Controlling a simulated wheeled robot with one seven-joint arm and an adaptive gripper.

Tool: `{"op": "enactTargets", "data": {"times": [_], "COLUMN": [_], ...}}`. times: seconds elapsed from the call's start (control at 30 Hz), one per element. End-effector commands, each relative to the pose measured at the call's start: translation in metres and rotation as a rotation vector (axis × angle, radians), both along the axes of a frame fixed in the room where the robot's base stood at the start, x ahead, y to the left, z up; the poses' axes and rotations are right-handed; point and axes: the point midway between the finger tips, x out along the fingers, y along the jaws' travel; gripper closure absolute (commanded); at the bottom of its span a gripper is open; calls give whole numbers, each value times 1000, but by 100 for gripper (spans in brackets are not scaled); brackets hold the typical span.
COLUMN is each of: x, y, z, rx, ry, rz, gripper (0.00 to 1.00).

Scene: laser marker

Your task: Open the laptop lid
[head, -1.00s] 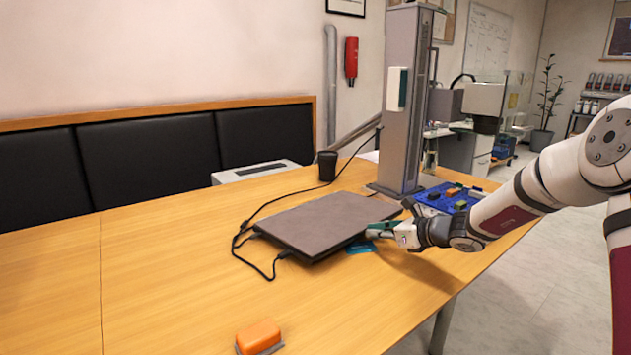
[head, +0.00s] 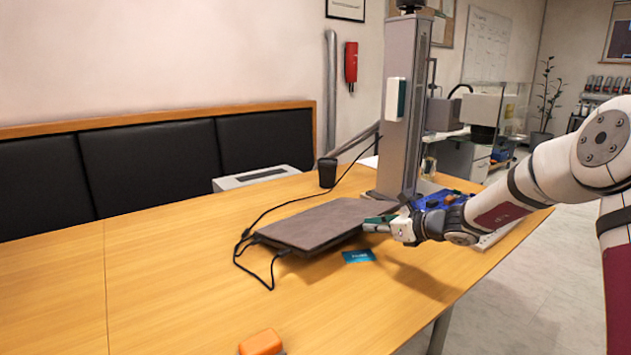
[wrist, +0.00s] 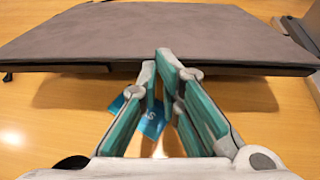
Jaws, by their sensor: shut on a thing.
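The closed-looking grey-brown laptop (head: 320,222) lies on the wooden table, its near-right side tilted up above the tabletop. Its broad top also fills the upper part of the wrist view (wrist: 130,32). My gripper (head: 374,225) is at the raised edge, its fingers shut on that edge. In the wrist view the teal-and-grey fingers (wrist: 162,66) meet the middle of the edge. Table and shadow show below the edge. I cannot tell whether only the lid or the base too is raised.
A blue card (head: 358,256) lies on the table below the raised edge. Black cables (head: 240,262) run from the laptop's left side. A grey column (head: 402,110), a black cup (head: 327,172) and a blue tray (head: 432,200) stand behind. An orange block (head: 262,342) lies in front.

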Motion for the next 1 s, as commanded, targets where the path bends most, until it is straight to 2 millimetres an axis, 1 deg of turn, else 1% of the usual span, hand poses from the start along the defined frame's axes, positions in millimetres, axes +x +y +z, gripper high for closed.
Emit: {"op": "enactTargets", "data": {"times": [0.03,0.37,0.57,1.0], "x": [6,7,0,-25], "y": [18,19,12,-11], "z": [6,6,6,8], "rx": [12,13,12,11], "ry": [-9,-8,-8,-9], "rz": [13,12,12,15], "gripper": [100,100,100,100]}}
